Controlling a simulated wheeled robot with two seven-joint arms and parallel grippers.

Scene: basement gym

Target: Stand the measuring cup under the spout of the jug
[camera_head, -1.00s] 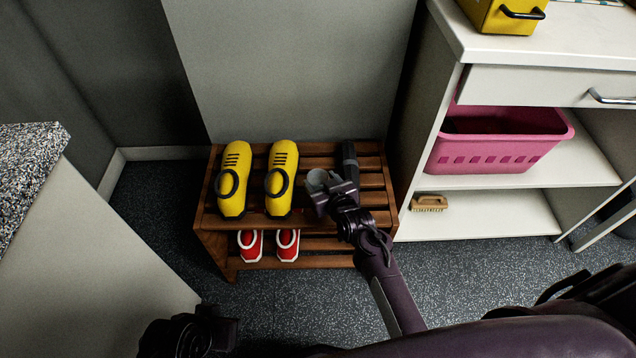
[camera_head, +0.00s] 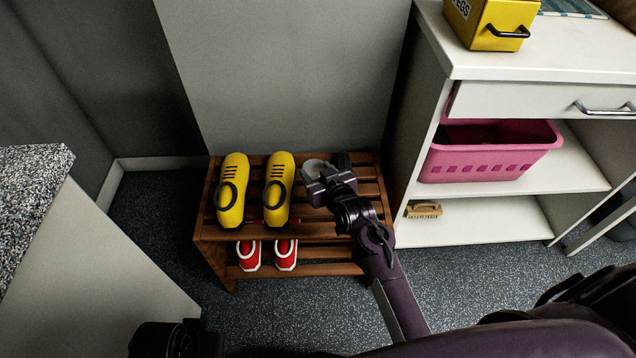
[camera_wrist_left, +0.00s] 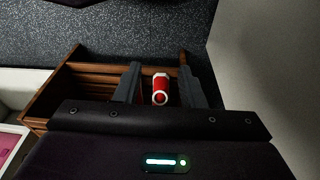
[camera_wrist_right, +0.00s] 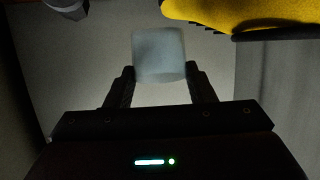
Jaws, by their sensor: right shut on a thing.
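The measuring cup (camera_wrist_right: 158,56) is pale grey and sits between the fingers of my right gripper (camera_wrist_right: 162,80) in the right wrist view. In the head view the cup (camera_head: 314,168) is partly hidden by my right gripper (camera_head: 326,186), over the right end of the wooden rack. Whether it touches the rack I cannot tell. My left gripper (camera_wrist_left: 160,80) has its fingers apart in the left wrist view, with nothing held; a red shoe shows beyond them. I cannot make out a jug or spout in these views.
A white shelf unit (camera_head: 480,65) stands right, with a pink basket (camera_head: 485,165), a brush (camera_head: 424,210) and a yellow box (camera_head: 490,25). A speckled counter (camera_head: 30,185) is at left.

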